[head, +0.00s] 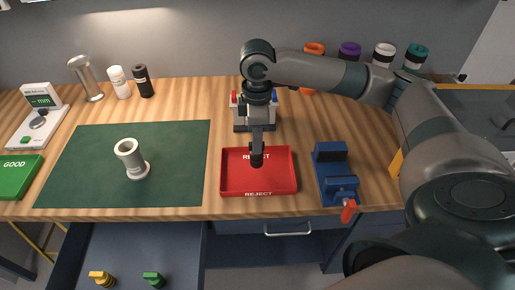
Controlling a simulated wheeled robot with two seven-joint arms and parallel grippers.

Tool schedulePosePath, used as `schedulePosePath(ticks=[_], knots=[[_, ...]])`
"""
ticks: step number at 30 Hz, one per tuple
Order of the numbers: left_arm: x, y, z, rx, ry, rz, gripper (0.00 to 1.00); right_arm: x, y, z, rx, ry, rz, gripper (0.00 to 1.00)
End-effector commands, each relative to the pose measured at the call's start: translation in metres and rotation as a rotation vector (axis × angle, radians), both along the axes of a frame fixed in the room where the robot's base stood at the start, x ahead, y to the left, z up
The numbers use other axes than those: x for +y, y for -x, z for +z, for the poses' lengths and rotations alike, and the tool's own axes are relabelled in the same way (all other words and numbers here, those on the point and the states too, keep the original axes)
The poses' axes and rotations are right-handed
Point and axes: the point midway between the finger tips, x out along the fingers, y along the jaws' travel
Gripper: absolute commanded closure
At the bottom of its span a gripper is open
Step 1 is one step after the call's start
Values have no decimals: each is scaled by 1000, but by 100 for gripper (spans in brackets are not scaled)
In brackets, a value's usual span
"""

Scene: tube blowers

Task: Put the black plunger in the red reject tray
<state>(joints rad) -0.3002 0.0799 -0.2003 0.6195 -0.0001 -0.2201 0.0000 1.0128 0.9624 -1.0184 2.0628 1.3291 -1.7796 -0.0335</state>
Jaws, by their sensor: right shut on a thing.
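The red reject tray (231,184) lies on the wooden bench, right of the green mat, with REJECT on its floor and front wall. My right gripper (257,146) points down over the tray from behind. It is shut on the black plunger (257,160), a small dark piece at its fingertips, above the middle of the tray. I cannot tell whether the plunger touches the tray floor. Much of the plunger is hidden by the fingers. My left gripper is not in view.
A blue vise (334,174) with a red handle stands close right of the tray. A green GOOD tray (17,177) is far left. An open drawer below holds yellow (102,279) and green (153,280) pieces.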

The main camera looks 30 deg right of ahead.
Motion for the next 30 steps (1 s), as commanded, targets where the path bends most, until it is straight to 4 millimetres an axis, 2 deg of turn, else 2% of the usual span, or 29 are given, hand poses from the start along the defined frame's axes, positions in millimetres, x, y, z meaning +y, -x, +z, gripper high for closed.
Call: schedulePosePath(ticks=[9, 22, 23, 24, 30], knots=[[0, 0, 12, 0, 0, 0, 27, -1, 1, -33, 2, 2, 0, 100], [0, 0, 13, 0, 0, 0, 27, 0, 1, -37, 1, 0, 0, 100], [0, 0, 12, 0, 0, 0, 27, 0, 1, -37, 1, 1, 0, 80], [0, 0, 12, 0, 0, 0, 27, 0, 1, -37, 1, 1, 0, 70], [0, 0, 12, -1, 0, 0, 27, 0, 1, -37, 1, 1, 0, 68]])
